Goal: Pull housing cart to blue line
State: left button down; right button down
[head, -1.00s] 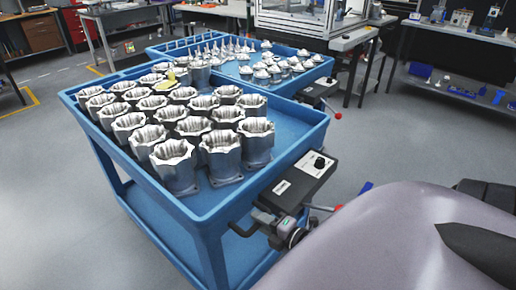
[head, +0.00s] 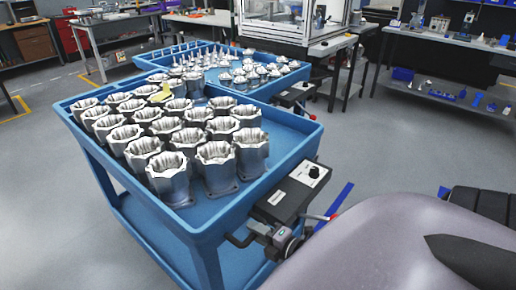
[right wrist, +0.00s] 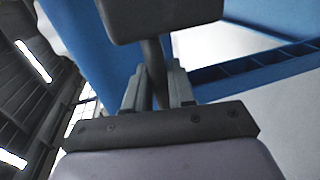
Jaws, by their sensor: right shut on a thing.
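The housing cart (head: 205,222) is a blue two-tier cart with several rows of silver machined housings (head: 218,165) upright on its top tray. A black handle (head: 243,239) sticks out at its near right side, below a dark control box (head: 290,192). My right gripper (head: 284,240) is at this handle. In the right wrist view the gripper (right wrist: 157,90) has its fingers on both sides of the black handle bar (right wrist: 153,55). A blue line (head: 341,199) shows on the floor right of the cart, partly hidden by my arm. My left gripper is not seen.
A second blue cart (head: 290,79) with smaller metal parts stands just behind the housing cart. Workbenches (head: 455,42) and a machine enclosure line the back. Grey floor (head: 390,140) is clear to the right.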

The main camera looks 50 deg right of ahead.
dwell(0.3)
jog(key=c, duration=1.1)
grip_release()
jog(key=v, duration=0.7)
jog(key=shift+s+d, duration=0.1)
jog(key=s+a+f+m+g, duration=0.2)
jog(key=a+m, duration=0.6)
jog(key=s+a+f+m+g+y, duration=0.1)
jog(key=s+a+f+m+g, duration=0.1)
jog(key=a+m, duration=0.6)
jog(key=shift+a+m+g, duration=0.3)
jog(key=shift+a+g, duration=0.3)
jog(key=shift+a, duration=0.2)
